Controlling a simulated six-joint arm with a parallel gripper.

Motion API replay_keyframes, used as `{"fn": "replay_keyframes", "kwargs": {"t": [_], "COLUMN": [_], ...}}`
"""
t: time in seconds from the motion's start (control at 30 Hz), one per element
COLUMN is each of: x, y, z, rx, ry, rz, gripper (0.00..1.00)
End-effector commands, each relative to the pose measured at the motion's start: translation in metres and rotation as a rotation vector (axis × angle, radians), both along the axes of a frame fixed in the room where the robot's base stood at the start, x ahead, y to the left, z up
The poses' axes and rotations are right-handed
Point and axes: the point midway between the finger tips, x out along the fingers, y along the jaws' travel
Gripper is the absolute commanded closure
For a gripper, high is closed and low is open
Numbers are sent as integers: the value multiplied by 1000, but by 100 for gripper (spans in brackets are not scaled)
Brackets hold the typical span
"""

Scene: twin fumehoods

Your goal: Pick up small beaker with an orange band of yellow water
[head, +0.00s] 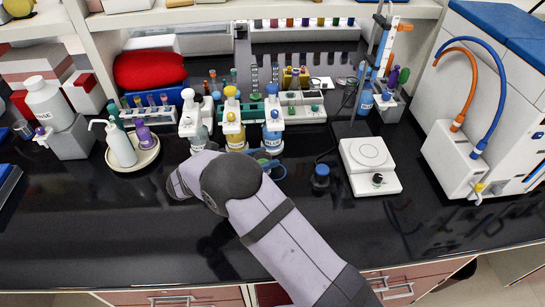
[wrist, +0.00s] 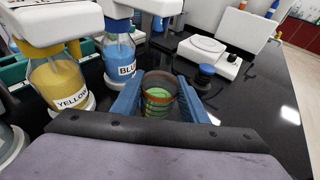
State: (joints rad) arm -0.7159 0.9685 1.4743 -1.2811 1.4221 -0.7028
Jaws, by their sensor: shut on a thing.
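The small beaker (wrist: 158,101) stands between the blue fingers of my gripper (wrist: 159,84) in the wrist view. It is clear, with an orange-brown band near its rim, and its inside looks green to yellow-green. A finger lies against each side of it, and the gripper is shut on it. In the head view my gripper (head: 268,166) is partly hidden behind my arm, in front of the labelled bottles, and the beaker is hard to make out. I cannot tell whether the beaker touches the bench.
A yellow-labelled bottle (wrist: 59,81) and a blue-labelled bottle (wrist: 119,59) stand close at the left of the gripper. A blue-capped jar (head: 321,177) and a white hotplate (head: 369,163) stand to the right. The black bench (head: 110,225) is clear in front.

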Motion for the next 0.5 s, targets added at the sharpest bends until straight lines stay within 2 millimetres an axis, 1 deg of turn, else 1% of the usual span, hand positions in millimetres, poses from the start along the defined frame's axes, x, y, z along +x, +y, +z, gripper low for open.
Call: {"fn": "replay_keyframes", "kwargs": {"t": [0.03, 0.1, 0.3, 0.5], "x": [-6, -16, -43, -61], "y": [12, 26, 66, 93], "z": [-4, -5, -4, -2], "rx": [2, 3, 2, 2], "ry": [-3, -4, -4, -2], "rz": [5, 5, 4, 2], "gripper": [89, 89, 89, 89]}}
